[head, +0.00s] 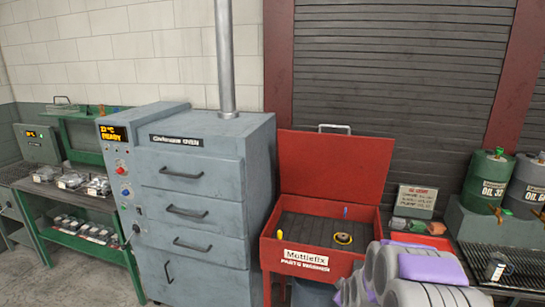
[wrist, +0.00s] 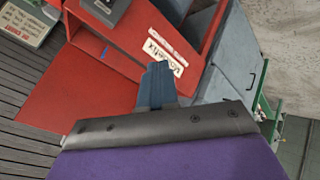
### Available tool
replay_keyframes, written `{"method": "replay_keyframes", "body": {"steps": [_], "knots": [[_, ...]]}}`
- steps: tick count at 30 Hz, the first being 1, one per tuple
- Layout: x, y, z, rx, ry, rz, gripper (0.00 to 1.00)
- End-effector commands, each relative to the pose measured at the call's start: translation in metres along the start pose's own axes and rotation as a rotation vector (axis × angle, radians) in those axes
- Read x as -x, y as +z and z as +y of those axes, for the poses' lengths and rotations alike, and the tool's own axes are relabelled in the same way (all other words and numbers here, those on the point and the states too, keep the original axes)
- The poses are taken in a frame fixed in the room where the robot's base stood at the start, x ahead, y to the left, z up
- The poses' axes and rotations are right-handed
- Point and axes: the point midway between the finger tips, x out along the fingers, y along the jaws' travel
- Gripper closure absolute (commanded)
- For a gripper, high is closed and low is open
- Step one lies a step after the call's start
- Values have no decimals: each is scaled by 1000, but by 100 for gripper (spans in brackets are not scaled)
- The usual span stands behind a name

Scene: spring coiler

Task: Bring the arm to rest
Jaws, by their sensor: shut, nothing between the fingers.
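My arm (head: 415,275), grey with purple panels, is folded low at the bottom right of the head view, in front of the red parts washer (head: 322,262). My gripper (wrist: 157,75) shows in the wrist view as blue-grey fingers pressed together, with nothing between them. In the wrist view the fingers overlap the washer's labelled front (wrist: 192,62), but I cannot tell the distance. The fingertips are not visible in the head view.
A grey oven (head: 200,210) with drawers stands left of the washer. A green bench (head: 80,240) with metal parts is at the far left. Bare floor shows at the lower left.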

Motion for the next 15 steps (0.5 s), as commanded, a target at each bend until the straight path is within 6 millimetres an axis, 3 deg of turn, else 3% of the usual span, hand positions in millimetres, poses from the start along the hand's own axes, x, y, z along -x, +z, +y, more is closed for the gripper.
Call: {"method": "replay_keyframes", "body": {"steps": [5, 15], "knots": [[62, -6, -18, -107, -105, -78, 100], [187, 13, -70, -312, -278, -296, 100]]}}
